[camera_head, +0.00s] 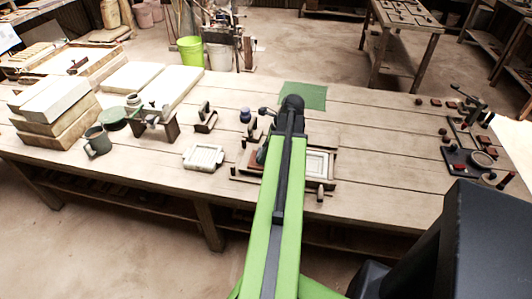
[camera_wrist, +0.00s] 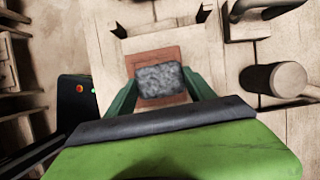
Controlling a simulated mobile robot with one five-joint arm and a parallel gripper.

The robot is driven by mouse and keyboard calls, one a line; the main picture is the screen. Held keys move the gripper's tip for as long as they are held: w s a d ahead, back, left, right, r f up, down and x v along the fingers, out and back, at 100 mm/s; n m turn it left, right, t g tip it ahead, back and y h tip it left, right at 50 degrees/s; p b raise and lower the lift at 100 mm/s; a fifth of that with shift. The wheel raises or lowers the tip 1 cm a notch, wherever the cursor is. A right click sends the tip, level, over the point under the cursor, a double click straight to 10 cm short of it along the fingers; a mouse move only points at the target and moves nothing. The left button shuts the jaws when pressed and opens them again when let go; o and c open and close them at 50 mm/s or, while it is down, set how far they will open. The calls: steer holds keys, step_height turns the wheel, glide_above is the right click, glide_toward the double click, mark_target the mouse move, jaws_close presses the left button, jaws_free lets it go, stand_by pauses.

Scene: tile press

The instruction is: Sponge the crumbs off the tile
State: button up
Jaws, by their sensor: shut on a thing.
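In the wrist view my gripper (camera_wrist: 160,82) is shut on a grey speckled sponge (camera_wrist: 161,79), with a dark green finger at each side of it. The sponge lies over the middle of a reddish-brown tile (camera_wrist: 151,54) and covers much of it. I cannot tell whether the sponge touches the tile. The tile sits on a pale wooden bed (camera_wrist: 113,71). In the head view only an edge of the tile (camera_head: 255,160) shows left of my green arm, which hides my gripper and the sponge. No crumbs can be made out on the bare part of the tile.
A wooden cylinder (camera_wrist: 273,80) stands close on the right in the wrist view. On the workbench, a white mould (camera_head: 204,156), a grey mug (camera_head: 97,141) and pale blocks (camera_head: 50,95) are to the left. A green mat (camera_head: 303,95) lies behind. The bench right of the press is fairly clear.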

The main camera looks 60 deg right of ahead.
steer(key=shift+w+a, duration=0.15)
steer(key=shift+a, duration=0.3)
step_height(320, 180, up, 8)
steer(key=p, duration=0.8)
steer(key=shift+r, duration=0.1)
steer(key=shift+d, duration=0.1)
